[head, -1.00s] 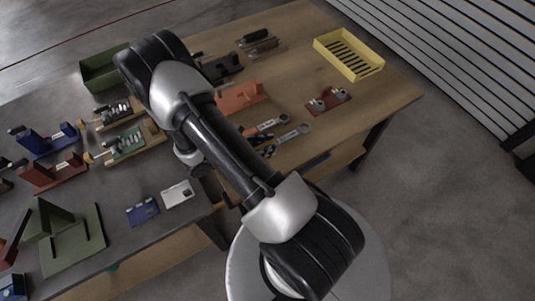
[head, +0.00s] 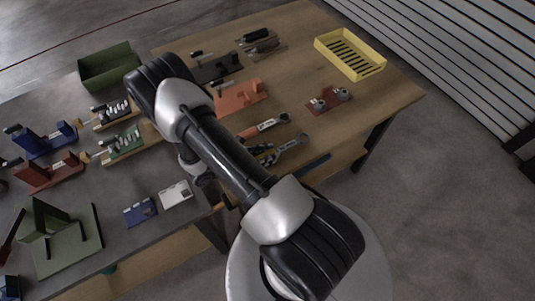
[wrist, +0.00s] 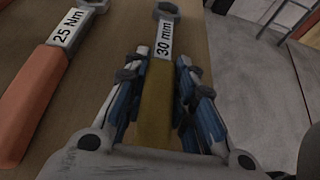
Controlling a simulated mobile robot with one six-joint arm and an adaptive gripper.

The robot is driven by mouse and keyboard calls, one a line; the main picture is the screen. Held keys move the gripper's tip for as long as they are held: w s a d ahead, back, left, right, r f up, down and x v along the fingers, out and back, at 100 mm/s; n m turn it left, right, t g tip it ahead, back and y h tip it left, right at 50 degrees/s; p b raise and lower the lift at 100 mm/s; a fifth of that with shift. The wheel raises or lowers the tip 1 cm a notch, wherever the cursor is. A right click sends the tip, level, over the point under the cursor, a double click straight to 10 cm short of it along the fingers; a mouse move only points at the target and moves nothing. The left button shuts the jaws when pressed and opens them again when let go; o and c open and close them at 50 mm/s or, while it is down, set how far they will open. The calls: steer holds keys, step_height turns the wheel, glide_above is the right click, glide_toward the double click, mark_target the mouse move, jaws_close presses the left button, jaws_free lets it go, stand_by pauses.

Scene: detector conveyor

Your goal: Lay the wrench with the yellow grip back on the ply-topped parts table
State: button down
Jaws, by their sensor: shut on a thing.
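The wrench with the yellow grip (wrist: 155,112) lies between my gripper's fingers (wrist: 160,75) in the wrist view, marked "30 mm", its ring end pointing away from me. My gripper is shut on its grip. In the head view the wrench's metal end (head: 293,147) shows over the near edge of the ply-topped parts table (head: 372,100). My arm hides much of the gripper and the grip there. I cannot tell whether the wrench touches the tabletop. An orange-gripped wrench (wrist: 35,90), marked "25 Nm", lies beside it on the left, apart from it.
A red holder (head: 328,99) with metal parts, an orange holder (head: 240,97) and a yellow slotted tray (head: 349,54) stand on the ply table. Bare wood lies between the tray and holders. A dark table (head: 120,185) with several fixtures adjoins at left.

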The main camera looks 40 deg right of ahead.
steer(key=shift+s+a+f, duration=0.1)
steer(key=shift+f, duration=0.3)
steer(key=c, duration=1.3)
jaws_free()
steer(key=shift+s+f, duration=0.1)
